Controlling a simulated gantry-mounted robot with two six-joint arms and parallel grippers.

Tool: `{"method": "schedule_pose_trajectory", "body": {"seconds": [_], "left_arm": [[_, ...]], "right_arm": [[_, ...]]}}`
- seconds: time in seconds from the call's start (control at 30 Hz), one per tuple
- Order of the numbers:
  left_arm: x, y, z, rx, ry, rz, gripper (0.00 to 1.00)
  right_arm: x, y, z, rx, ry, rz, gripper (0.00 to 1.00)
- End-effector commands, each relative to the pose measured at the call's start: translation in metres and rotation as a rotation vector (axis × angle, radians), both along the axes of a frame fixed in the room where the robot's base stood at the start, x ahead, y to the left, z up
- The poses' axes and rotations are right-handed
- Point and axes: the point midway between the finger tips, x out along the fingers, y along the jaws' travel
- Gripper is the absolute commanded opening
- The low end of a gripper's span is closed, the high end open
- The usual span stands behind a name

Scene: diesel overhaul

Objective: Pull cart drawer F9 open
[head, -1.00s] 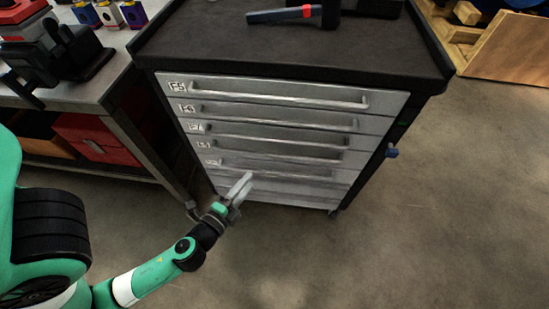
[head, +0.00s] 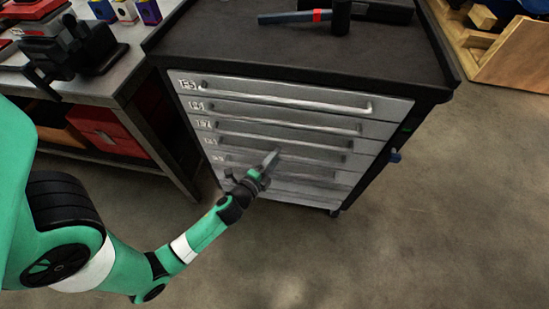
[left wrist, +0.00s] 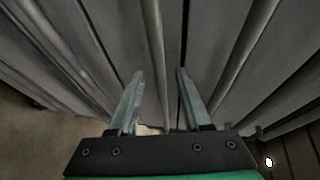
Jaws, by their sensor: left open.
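The tool cart has a stack of grey drawers with long bar handles, all looking shut. Drawer F9 (head: 219,158) is low in the stack; its label is too blurred to read surely, and my left gripper partly covers its front. My left gripper (head: 272,158) is open in front of the lower drawers, its fingers pointing at the fronts. In the left wrist view the open fingers (left wrist: 159,74) straddle the line of one handle bar (left wrist: 154,45). I cannot tell whether the bar is between the tips or just beyond them. My right gripper is not in view.
The cart's dark top (head: 235,40) carries a hammer (head: 300,16) and a black case. A workbench (head: 125,70) with a vise (head: 65,55) and red bins (head: 108,132) stands left. A wooden crate (head: 515,55) is at the back right. Floor before the cart is clear.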

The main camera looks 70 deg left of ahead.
Motion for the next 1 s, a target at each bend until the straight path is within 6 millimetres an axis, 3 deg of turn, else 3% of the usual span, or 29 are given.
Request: {"method": "schedule_pose_trajectory", "body": {"seconds": [0.03,0.3,1.0], "left_arm": [[-0.0001,-0.0002,-0.0001,0.000,0.000,0.000,0.47],[-0.0002,-0.0004,-0.0001,0.000,0.000,0.000,0.00],[-0.0003,-0.0005,0.0001,-0.001,-0.001,0.000,0.00]], "right_arm": [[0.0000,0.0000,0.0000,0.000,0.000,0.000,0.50],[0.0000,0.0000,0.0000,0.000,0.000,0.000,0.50],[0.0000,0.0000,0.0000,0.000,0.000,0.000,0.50]]}}
